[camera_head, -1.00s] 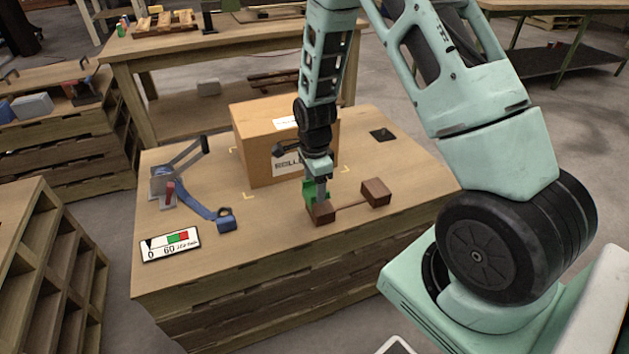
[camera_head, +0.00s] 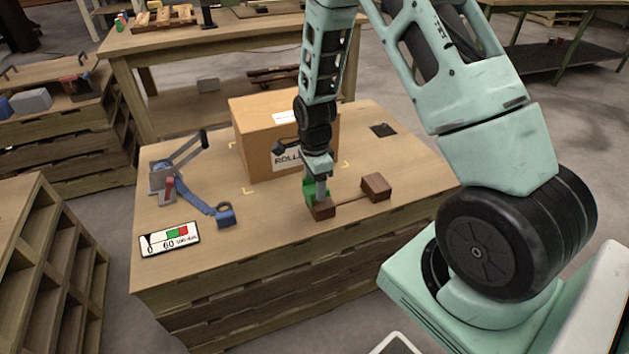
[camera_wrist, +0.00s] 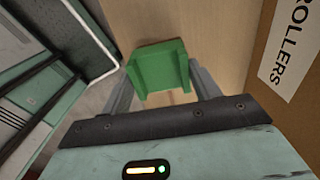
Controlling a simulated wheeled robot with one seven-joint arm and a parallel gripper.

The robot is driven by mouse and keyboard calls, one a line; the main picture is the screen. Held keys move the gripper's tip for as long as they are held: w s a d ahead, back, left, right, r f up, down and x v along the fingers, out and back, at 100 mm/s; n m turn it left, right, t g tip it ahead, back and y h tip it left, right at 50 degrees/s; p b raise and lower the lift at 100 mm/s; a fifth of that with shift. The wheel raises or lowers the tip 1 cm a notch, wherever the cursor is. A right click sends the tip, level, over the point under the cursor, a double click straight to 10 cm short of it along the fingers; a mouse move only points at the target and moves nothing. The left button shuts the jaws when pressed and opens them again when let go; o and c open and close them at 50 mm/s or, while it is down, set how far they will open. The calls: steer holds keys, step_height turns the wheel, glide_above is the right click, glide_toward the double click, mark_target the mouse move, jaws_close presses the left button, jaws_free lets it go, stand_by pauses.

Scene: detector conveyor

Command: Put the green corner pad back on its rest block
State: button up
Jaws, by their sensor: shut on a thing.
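The green corner pad (camera_wrist: 158,68) is between the two fingers of my gripper (camera_wrist: 160,92) in the wrist view, and my gripper is shut on it. In the head view the pad (camera_head: 309,189) shows as a green patch beside my gripper (camera_head: 320,192), partly hidden by the fingers. Below it is a brown wooden block (camera_head: 322,211), joined by a thin bar to a second brown block (camera_head: 376,187) on its right. The pad is at the near left block; I cannot tell whether it touches the block.
A cardboard box (camera_head: 258,138) marked ROLLERS stands just behind my gripper. A blue strap tool (camera_head: 225,216) and a gauge card (camera_head: 170,240) lie at the left. A small black square (camera_head: 383,130) lies at the back right. The table's front is clear.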

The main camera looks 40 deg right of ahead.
steer(key=shift+f+b, duration=1)
steer(key=shift+f, duration=0.85)
steer(key=o, duration=1.1)
step_height(320, 180, up, 17)
steer(key=p, duration=0.3)
steer(key=shift+r, duration=0.2)
steer(key=shift+a, duration=0.1)
